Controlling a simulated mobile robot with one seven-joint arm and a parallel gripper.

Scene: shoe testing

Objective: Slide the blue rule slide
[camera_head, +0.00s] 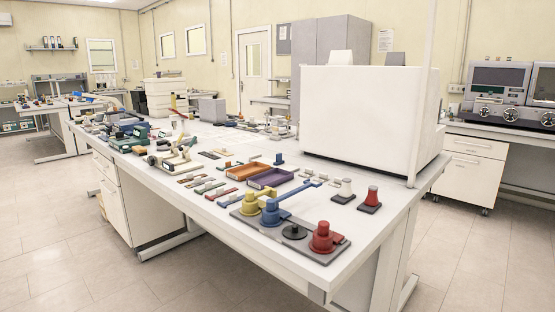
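A row of slim, flat rule-like pieces (207,186) lies on the left front part of the white table, in green, red and greyish tones. They are too small for me to tell surely which one carries the blue slide. A bluish-grey slim piece (230,199) lies at the front end of this row. A larger blue fixture with a long blue bar (300,198) stands on a grey plate to the right of the row. A small blue block (278,158) stands farther back. My gripper is not in view.
The grey plate (335,244) also bears yellow, black and red round fixtures at the table's front corner. Orange (246,171) and purple (271,178) trays lie behind the row. A large white box (365,115) fills the table's right side. The floor in front is clear.

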